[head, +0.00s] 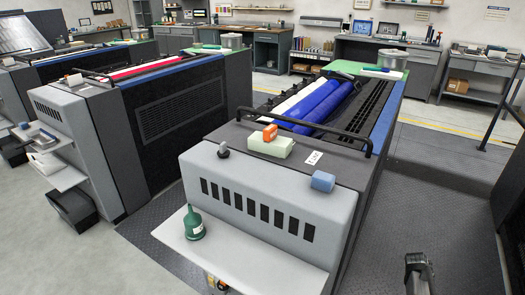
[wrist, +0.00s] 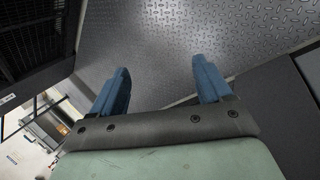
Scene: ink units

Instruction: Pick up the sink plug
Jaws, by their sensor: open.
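A small grey knob-like piece (head: 223,150), which looks like the sink plug, stands on the light grey top of the near ink unit (head: 265,190) in the head view, toward its left. It is too small there to make out in detail, and it does not show in the wrist view. My gripper (wrist: 161,64) shows in the wrist view with its two blue fingers wide apart. Nothing is between them, and diamond-plate floor lies beyond.
On the same top are a pale green block (head: 271,146) with an orange piece (head: 270,132) on it, and a blue block (head: 323,181).

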